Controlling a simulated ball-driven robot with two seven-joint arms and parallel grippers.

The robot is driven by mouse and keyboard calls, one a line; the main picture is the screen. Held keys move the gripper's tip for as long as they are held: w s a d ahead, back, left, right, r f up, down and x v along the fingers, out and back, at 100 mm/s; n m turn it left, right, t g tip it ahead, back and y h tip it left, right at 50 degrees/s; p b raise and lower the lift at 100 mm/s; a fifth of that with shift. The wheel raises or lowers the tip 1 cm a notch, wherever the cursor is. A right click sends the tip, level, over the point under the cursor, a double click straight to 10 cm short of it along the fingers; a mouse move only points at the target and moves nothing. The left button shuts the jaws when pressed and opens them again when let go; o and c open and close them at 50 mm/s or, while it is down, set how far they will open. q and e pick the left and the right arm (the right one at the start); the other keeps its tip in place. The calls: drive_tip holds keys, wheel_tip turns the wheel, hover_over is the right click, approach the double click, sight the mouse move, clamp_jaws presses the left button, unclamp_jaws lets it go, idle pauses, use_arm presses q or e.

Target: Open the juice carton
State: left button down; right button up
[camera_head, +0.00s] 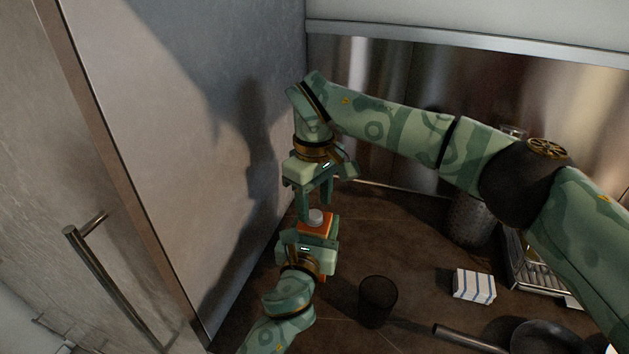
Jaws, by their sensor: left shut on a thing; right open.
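The juice carton (313,231) is orange with a pale round cap (316,215) on top. It stands upright on the dark counter near the grey side wall. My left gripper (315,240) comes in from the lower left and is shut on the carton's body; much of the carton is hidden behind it. My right gripper (316,204) points down from above with its fingers apart. Its fingertips are around or just above the cap; I cannot tell whether they touch it.
A dark cup (377,300) stands right of the carton. A metal canister (468,220) stands at the back. The grey wall (200,130) is close on the left.

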drive_tip(key=shift+f, duration=0.9)
